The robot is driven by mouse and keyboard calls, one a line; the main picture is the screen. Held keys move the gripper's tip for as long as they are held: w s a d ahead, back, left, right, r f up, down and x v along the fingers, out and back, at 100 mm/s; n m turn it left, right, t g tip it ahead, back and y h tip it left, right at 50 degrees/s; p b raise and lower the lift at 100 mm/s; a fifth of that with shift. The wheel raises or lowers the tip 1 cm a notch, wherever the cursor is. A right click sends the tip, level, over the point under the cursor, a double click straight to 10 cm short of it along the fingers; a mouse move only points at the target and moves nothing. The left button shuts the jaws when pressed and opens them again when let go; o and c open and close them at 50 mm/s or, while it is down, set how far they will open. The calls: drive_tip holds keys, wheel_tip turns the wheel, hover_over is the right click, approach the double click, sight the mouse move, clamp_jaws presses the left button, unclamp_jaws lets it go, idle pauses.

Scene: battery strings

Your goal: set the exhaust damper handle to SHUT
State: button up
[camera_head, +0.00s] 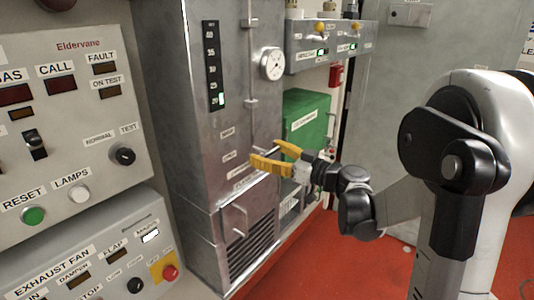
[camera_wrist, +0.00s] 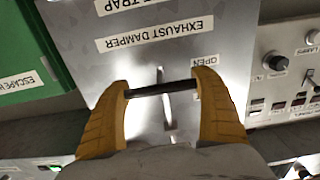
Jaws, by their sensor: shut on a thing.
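The exhaust damper handle (camera_wrist: 162,88) is a dark bar lying nearly level across the wrist view, between my two yellow fingers. My gripper (camera_wrist: 163,92) is shut on it, one finger at each end. The upside-down EXHAUST DAMPER label (camera_wrist: 155,34) is above the bar in that view. The OPEN label (camera_wrist: 205,61) is close by the bar's right end. No SHUT label is readable. In the head view my gripper (camera_head: 275,158) is against the front of the grey metal cabinet (camera_head: 205,125), and the fingers largely hide the handle.
A lower door handle (camera_head: 239,222) and a vent grille (camera_head: 250,250) are below my gripper. A green box (camera_head: 306,118) stands to its right. Control panels (camera_head: 85,115) are at the left. Red floor (camera_head: 345,270) is open at the lower right.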

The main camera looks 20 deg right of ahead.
wheel_tip(320, 180, up, 8)
drive_tip(key=p, duration=0.5)
drive_tip(key=shift+f, duration=0.2)
drive_tip(key=shift+w+f, duration=0.1)
drive_tip(key=o, duration=1.4)
drive_tip(key=shift+d, duration=0.1)
drive_tip(key=v, duration=1.2)
drive_tip(key=shift+s, duration=0.2)
